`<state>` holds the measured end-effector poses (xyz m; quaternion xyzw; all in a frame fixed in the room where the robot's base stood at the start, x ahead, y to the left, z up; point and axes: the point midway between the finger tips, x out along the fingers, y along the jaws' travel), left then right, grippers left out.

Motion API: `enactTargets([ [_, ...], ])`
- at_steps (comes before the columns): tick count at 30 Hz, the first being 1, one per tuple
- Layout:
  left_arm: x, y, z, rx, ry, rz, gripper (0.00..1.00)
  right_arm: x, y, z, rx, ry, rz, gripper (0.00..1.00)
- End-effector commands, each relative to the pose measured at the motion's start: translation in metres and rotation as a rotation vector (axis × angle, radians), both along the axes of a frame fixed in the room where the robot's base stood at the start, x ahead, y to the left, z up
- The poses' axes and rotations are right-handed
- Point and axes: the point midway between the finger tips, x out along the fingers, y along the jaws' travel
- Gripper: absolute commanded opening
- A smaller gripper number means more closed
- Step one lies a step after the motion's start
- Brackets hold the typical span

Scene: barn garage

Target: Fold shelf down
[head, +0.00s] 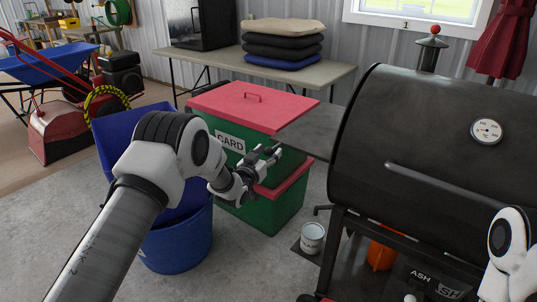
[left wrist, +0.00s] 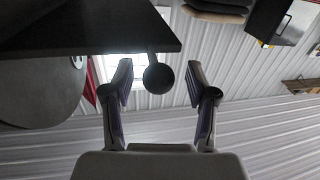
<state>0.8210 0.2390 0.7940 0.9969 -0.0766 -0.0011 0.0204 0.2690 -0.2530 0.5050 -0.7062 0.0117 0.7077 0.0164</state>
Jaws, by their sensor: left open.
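The shelf is a flat dark-grey panel (head: 312,130) standing out level from the left side of the black barrel grill (head: 440,150). In the left wrist view, the dark underside of the shelf (left wrist: 95,28) fills the upper left. A black ball-shaped knob (left wrist: 158,78) on a short stem is at the shelf's edge. My left gripper (head: 272,156) is open, below and left of the shelf in the head view. Its two fingertips (left wrist: 160,82) show on either side of the knob, with gaps and no visible contact. My right gripper is out of view.
A green bin with a red lid (head: 245,105) stands close behind my left gripper. A blue tub (head: 178,245) is beneath my left arm. A table with stacked cushions (head: 283,42) is behind.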

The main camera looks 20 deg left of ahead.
Motion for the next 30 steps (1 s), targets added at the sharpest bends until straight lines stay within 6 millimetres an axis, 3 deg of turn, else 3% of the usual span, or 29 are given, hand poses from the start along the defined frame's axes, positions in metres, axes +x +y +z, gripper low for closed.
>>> enactTargets([
  [9,0.0090,-0.0015,-0.0005,0.000,0.002,0.001,0.58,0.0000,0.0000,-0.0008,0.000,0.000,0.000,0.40],
  [10,0.0090,-0.0014,-0.0006,0.000,0.002,0.001,0.54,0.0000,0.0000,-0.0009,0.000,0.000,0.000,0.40],
  [12,0.0089,-0.0014,-0.0006,0.000,0.002,0.001,0.29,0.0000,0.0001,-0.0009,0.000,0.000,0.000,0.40],
  [15,0.0088,-0.0014,-0.0006,0.000,0.002,0.001,0.00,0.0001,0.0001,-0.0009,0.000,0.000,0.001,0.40],
  [30,0.0085,-0.0012,-0.0080,-0.030,0.015,0.001,0.00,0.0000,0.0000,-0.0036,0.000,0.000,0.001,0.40],
])
